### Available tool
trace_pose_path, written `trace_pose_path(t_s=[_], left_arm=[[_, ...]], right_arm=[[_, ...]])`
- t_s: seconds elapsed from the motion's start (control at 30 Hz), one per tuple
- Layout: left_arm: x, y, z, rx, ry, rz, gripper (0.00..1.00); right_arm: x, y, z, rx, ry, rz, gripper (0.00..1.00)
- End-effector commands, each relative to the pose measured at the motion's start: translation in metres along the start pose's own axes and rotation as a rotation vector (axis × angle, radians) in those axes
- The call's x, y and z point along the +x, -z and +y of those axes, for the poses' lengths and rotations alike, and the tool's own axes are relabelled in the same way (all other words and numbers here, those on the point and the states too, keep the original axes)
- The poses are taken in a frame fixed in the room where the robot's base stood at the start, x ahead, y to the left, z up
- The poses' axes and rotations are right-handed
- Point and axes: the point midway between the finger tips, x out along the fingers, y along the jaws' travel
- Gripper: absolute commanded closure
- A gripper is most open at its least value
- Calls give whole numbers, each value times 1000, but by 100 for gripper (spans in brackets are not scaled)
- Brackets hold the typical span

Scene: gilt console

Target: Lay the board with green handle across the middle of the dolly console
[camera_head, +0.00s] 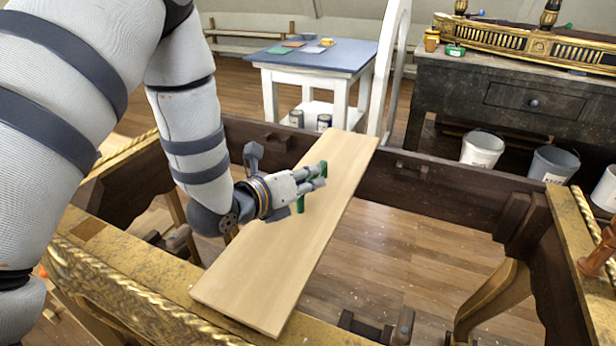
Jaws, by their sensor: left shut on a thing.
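The pale wooden board (270,262) spans the open frame of the dark and gilt dolly console (440,187), from the front rail to the back rail, slanting up to the right in the picture. Its near end overlaps the front rail and its far end overlaps the back rail. I cannot tell whether it rests on both rails or hovers just above. My left gripper (312,180) is shut on the green handle (323,168) on the board's upper face, hiding part of it. My right gripper is not in view.
Open floor shows through the frame right of the board. Gilt rope trim (130,300) edges the console. Behind stand a blue-topped table (345,52), a white upright frame (388,70), a dark workbench (500,100) with gilt parts, and several buckets (482,149).

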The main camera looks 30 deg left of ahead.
Motion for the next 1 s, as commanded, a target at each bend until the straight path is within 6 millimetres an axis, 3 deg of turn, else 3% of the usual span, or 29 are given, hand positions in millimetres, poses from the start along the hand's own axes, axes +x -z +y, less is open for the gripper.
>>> trace_pose_path(t_s=[0.4,0.43,0.53,0.77,0.9,1.0], left_arm=[[1,0,0,1,2,-4,100],[1,0,0,1,2,-4,85],[1,0,0,0,2,-3,64],[1,2,2,0,-2,2,62],[1,2,2,0,-1,1,32],[1,2,2,0,-1,1,31]], right_arm=[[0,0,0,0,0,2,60],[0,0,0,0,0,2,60],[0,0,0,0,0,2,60],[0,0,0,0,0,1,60],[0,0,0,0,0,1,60],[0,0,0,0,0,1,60]])
